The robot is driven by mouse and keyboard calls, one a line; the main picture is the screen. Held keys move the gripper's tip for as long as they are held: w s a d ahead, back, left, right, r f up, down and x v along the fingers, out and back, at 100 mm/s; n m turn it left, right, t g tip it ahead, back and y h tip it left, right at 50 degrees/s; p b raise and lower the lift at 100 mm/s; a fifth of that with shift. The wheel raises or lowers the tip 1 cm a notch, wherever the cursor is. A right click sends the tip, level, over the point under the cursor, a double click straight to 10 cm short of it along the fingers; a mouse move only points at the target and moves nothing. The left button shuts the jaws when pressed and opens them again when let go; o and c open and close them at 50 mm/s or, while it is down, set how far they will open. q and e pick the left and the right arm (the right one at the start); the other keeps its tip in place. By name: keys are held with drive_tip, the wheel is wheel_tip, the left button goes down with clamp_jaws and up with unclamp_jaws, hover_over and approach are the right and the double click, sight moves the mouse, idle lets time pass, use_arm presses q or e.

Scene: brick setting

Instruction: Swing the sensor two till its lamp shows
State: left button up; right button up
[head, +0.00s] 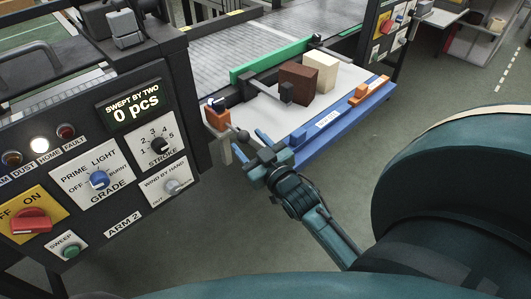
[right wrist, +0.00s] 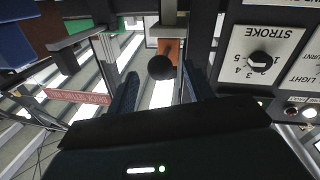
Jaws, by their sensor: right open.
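An orange block with a dark knob on top (head: 217,113) is mounted at the near left corner of the machine's white bed; no label shows that it is sensor two, and I see no lit lamp on it. A dark ball knob (head: 243,135) sticks out beside it. My right gripper (head: 264,145) is open and close to the ball knob. In the right wrist view the ball knob (right wrist: 160,67) shows between the two open fingers, with the orange part (right wrist: 167,48) behind it. I cannot tell whether the fingers touch it. My left gripper is not in view.
A control panel (head: 120,190) stands at left, its display reading "SWEPT BY TWO 0 pcs" and its HOME lamp (head: 39,145) lit white. A brown brick (head: 297,83) and a cream brick (head: 321,71) stand on the bed, by a green bar (head: 262,62). Another orange part (head: 361,92) sits on the blue edge (head: 345,122).

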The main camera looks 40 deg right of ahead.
drive_tip(key=s, duration=0.8)
drive_tip(key=shift+a, duration=0.15)
drive_tip(key=shift+w, duration=0.1)
use_arm(q)
drive_tip(key=p, duration=0.2)
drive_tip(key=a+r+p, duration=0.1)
drive_tip(key=p, duration=0.1)
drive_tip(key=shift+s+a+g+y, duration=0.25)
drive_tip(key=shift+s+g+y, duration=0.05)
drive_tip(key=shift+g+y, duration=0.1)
use_arm(e)
drive_tip(key=s+a+f+n+g+y, duration=0.1)
drive_tip(key=s+a+f+g+y, duration=0.3)
drive_tip(key=s+a+f+g, duration=0.3)
drive_tip(key=s+a+f, duration=0.2)
drive_tip(key=a+f, duration=0.1)
drive_tip(key=a, duration=0.2)
drive_tip(key=shift+a, duration=0.4)
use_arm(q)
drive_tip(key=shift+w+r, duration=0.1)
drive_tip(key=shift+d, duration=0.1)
use_arm(e)
drive_tip(key=shift+d, duration=0.1)
